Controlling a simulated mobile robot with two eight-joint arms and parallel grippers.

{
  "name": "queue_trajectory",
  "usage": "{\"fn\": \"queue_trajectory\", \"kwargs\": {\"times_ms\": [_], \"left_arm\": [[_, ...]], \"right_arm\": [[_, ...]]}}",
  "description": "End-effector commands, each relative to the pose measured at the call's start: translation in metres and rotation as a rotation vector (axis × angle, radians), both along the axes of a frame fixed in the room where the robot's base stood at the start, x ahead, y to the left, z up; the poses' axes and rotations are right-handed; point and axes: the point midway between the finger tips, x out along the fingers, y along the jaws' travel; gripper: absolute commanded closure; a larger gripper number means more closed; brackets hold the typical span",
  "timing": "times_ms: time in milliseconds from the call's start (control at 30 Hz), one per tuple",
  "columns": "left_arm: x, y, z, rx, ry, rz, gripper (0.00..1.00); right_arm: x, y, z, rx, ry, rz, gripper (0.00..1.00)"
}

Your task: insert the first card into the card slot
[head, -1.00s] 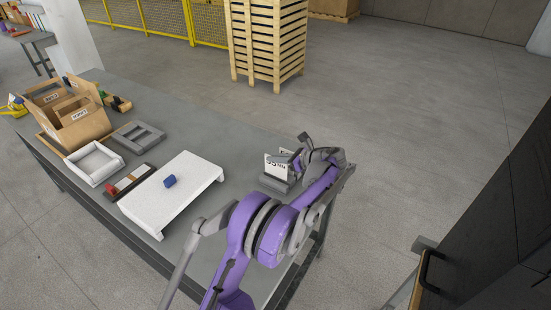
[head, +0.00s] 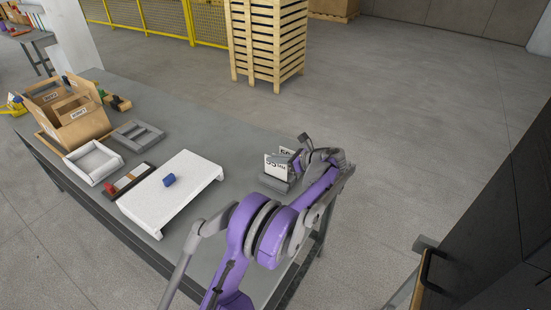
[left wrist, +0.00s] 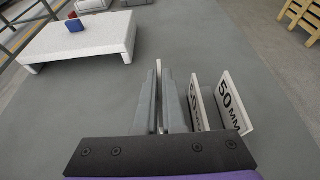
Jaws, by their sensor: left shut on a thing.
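My left gripper (left wrist: 161,100) points down at the table's right end, its two grey fingers shut on a thin white card (left wrist: 159,68) seen edge-on. Two white cards marked in black stand upright to the right of the fingers in the left wrist view: a nearer one (left wrist: 196,103) and one reading 50 MM (left wrist: 232,103). In the head view a white card (head: 276,167) stands over a grey block (head: 273,184) beside the gripper (head: 295,158). The held card's lower end is hidden, and I cannot tell whether it touches anything. My right gripper is out of view.
A white raised platform (head: 190,178) carries a small blue block (head: 169,180). A white tray (head: 85,170), a grey frame (head: 139,135) and cardboard boxes (head: 82,127) stand at the left. The table between platform and cards is clear.

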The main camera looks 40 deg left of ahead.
Motion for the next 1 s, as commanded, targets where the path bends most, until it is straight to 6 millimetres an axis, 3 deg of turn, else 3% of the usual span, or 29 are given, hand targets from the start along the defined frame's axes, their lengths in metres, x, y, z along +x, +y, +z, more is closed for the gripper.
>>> {"fn": "queue_trajectory", "kwargs": {"times_ms": [1000], "left_arm": [[0.0,0.0,-0.026,0.0,0.0,0.0,1.0]], "right_arm": [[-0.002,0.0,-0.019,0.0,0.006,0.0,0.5]]}}
